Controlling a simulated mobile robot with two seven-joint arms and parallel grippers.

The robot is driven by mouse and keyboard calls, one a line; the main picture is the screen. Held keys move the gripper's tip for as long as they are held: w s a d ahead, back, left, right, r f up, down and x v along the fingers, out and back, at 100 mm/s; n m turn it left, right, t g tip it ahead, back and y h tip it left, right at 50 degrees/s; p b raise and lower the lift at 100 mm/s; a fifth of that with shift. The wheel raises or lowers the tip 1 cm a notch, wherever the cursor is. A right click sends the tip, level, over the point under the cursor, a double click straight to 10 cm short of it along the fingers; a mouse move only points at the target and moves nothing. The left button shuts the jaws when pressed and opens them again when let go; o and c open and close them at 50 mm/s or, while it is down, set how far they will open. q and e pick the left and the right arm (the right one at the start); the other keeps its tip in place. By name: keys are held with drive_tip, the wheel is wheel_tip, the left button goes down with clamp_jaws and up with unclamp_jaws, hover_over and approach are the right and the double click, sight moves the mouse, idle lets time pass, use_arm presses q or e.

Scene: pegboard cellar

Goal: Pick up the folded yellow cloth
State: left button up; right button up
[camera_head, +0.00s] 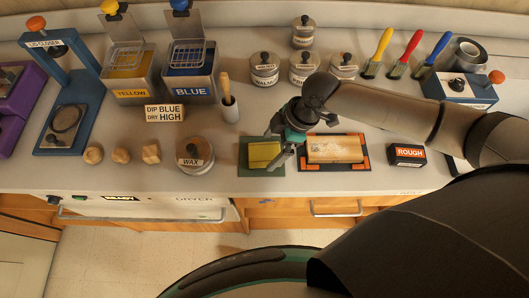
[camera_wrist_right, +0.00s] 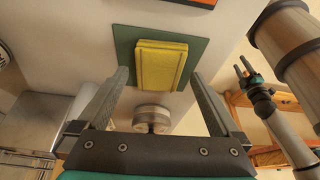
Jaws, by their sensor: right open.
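The folded yellow cloth (camera_head: 264,153) lies on a dark green mat (camera_head: 247,165) near the counter's front edge. It also shows in the right wrist view (camera_wrist_right: 160,65), flat and whole. My right gripper (camera_head: 279,147) is open above the cloth's right side in the head view. In the right wrist view, its fingers (camera_wrist_right: 158,76) are spread wide, with the cloth beyond and between their tips, and nothing is held. My left gripper (camera_wrist_right: 243,66) shows small at the right of the wrist view and is not in the head view; its jaw opening is unclear.
A wooden block (camera_head: 333,149) sits in an orange-edged tray just right of the mat. The WAX jar (camera_head: 195,154) stands to its left. A ROUGH box (camera_head: 407,155) is farther right.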

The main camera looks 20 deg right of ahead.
drive_tip(key=shift+x, duration=1.05)
drive_tip(key=c, duration=1.2)
